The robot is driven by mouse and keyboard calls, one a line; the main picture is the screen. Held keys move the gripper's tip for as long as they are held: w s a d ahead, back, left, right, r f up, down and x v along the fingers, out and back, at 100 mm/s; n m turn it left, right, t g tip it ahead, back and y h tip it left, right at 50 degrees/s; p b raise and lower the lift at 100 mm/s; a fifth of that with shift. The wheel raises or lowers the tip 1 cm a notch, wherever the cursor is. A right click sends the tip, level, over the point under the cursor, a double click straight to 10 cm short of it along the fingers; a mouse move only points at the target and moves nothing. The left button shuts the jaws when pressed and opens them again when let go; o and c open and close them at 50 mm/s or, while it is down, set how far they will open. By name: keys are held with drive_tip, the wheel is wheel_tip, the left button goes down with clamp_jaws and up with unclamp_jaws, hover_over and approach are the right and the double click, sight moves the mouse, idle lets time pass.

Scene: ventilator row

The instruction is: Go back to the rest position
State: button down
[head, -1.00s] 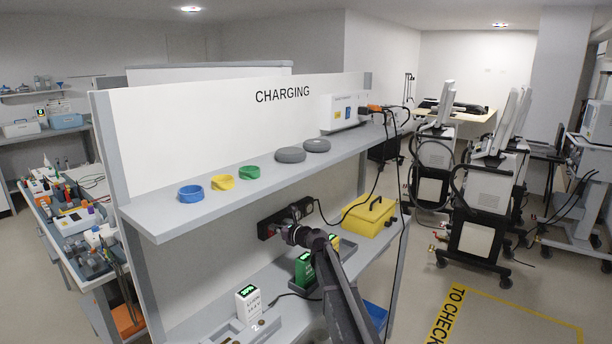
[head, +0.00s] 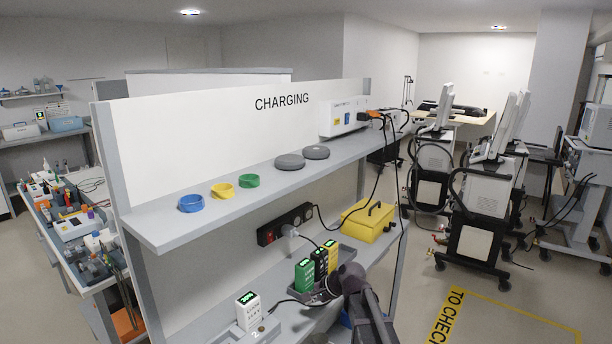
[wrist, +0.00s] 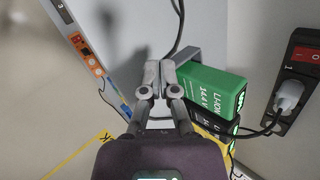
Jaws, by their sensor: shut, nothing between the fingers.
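My gripper (wrist: 160,72) is shut and empty in the wrist view, its two fingertips together. In the head view my arm ends low at the right part of the charging bench, and its fingertips are hard to make out. A green battery pack (wrist: 212,90) lies just right of the fingertips in the wrist view; whether they touch cannot be told. In the head view the green pack (head: 304,275), a black pack (head: 320,264) and a yellow pack (head: 332,256) stand in a row left of my arm. A white plug (head: 291,233) sits in the power strip (head: 272,232).
A white pack (head: 247,310) stands at the bench's front left. The upper shelf (head: 235,205) overhangs the bench and carries tape rolls, grey discs and a white device (head: 342,117). A yellow case (head: 368,221) stands behind my arm. Cables hang at the right end.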

drive_tip(key=s+d+f+n+g+h, duration=0.2)
drive_tip(key=s+d+n, duration=0.3)
drive_tip(key=s+d, duration=0.3)
drive_tip(key=s+d+f+n+g+h, duration=0.2)
drive_tip(key=s+d+n+h, duration=0.2)
drive_tip(key=s+d, duration=0.4)
drive_tip(key=s+h, duration=0.1)
drive_tip(key=s, duration=0.4)
drive_tip(key=shift+f+n+h, duration=0.15)
drive_tip(key=shift+n+h, duration=0.15)
drive_tip(key=shift+n, duration=0.1)
